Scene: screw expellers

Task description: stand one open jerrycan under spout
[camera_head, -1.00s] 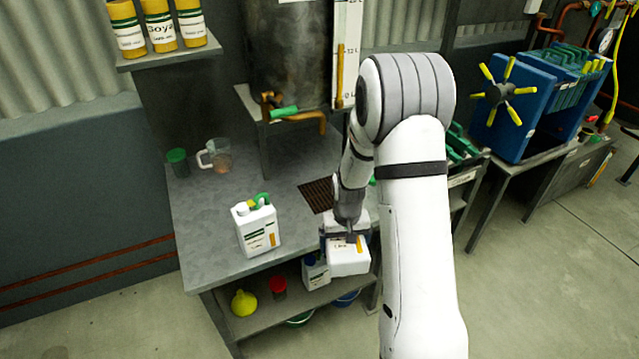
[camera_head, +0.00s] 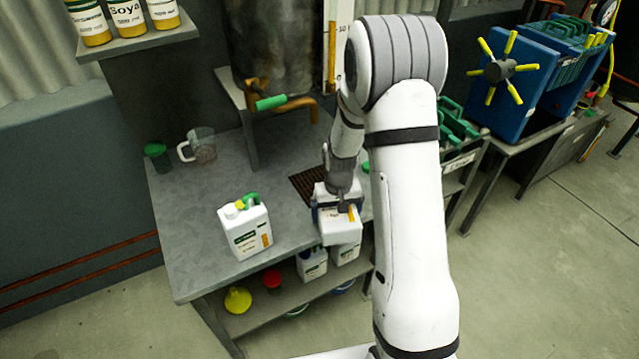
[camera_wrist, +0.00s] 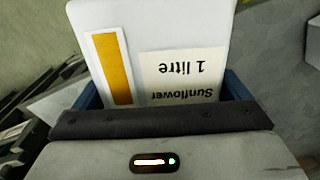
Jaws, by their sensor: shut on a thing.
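My gripper (camera_head: 338,207) is shut on a white jerrycan (camera_head: 341,228). The can is held tilted in front of the bench's front edge, below the drain grate in the picture. In the wrist view the held jerrycan (camera_wrist: 155,30) shows a yellow strip and an upside-down label reading "Sunflower 1 litre"; its mouth is out of sight. The tank's brass spout (camera_head: 300,105), with a green-handled tap (camera_head: 270,102), is above and behind the grate (camera_head: 311,184).
The bench top (camera_head: 195,235) is clear around the standing jerrycan. A glass jug (camera_head: 204,150) and green-lidded jar (camera_head: 157,157) stand at back left. The lower shelf holds jerrycans (camera_head: 312,264), a yellow object (camera_head: 238,300) and a red one (camera_head: 271,281). A blue press (camera_head: 525,95) stands right.

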